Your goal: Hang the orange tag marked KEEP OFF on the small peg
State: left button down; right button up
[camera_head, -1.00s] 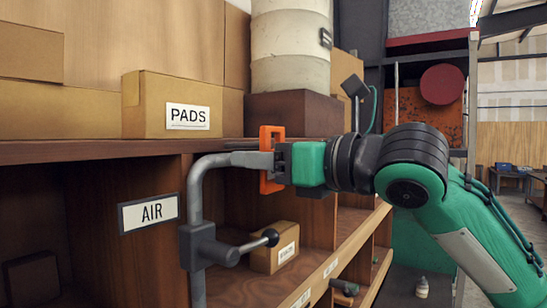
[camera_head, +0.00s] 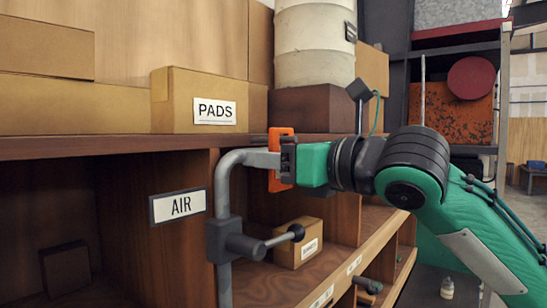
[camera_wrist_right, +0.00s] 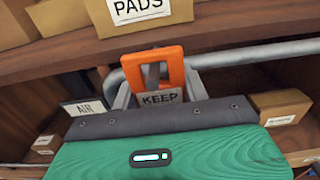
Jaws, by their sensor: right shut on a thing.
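My right gripper (camera_head: 264,159) is shut on the orange tag (camera_head: 279,184). In the right wrist view, the tag (camera_wrist_right: 176,70) stands between the two grey fingers, its open loop upward and the word KEEP showing; its lower part is hidden. A grey pipe (camera_head: 224,190) rises in front of the shelf and bends to the right near the fingertips. A short rod (camera_head: 278,239) with a dark ball end juts from the block (camera_head: 230,241) on the pipe, below the gripper. My left gripper is not in view.
The wooden shelf edge (camera_head: 100,148) runs behind the pipe. A PADS box (camera_head: 180,100) and a pale drum (camera_head: 314,45) stand above it. An AIR sign (camera_head: 179,205) is left of the pipe. A small box (camera_head: 290,252) sits behind the rod.

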jog(key=o, duration=1)
jog(key=shift+o, duration=0.2)
jog(key=shift+d, duration=0.1)
jog(key=b+v, duration=0.6)
jog(key=v, duration=0.7)
jog(key=shift+s+d, duration=0.25)
jog(key=shift+s, duration=0.05)
